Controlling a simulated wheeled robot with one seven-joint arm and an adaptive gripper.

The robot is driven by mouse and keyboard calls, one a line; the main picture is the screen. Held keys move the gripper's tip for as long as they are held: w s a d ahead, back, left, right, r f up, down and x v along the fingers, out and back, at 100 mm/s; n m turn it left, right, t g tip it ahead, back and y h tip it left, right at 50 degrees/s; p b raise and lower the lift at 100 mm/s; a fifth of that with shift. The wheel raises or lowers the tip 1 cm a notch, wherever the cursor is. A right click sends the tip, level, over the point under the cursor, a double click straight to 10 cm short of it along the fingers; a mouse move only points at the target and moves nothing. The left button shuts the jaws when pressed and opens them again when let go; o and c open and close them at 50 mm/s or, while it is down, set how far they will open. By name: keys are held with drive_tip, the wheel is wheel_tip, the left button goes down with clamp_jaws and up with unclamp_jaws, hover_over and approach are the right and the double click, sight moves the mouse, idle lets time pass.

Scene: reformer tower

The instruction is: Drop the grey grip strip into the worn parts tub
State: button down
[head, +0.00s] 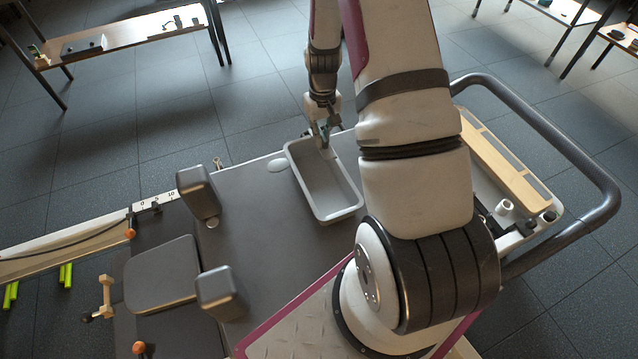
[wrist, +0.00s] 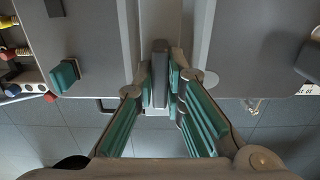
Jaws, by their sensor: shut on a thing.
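My gripper (head: 325,138) is at the far end of the worn parts tub, a light grey open tub (head: 338,214) on the dark platform. In the wrist view the fingers of my gripper (wrist: 160,88) are closed around the grey grip strip (wrist: 160,62), a narrow dark grey bar. The strip lies between the two light walls of the tub (wrist: 203,28) in that view. In the head view the strip is too small to make out clearly. The visible floor of the tub looks empty. I cannot tell how high the strip is above it.
A pale oval disc (head: 277,166) lies left of the tub. Two dark padded blocks (head: 198,193) stand further left on the platform (head: 262,235). A curved grey rail (head: 560,125) runs along the right. A bench (head: 130,35) stands at the far left.

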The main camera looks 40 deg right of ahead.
wheel_tip(320, 180, down, 6)
drive_tip(key=b, duration=0.3)
drive_tip(key=shift+b, duration=0.3)
drive_tip(key=c, duration=1.6)
unclamp_jaws()
drive_tip(key=shift+r, duration=0.15)
wheel_tip(320, 180, up, 12)
drive_tip(key=shift+f, duration=0.1)
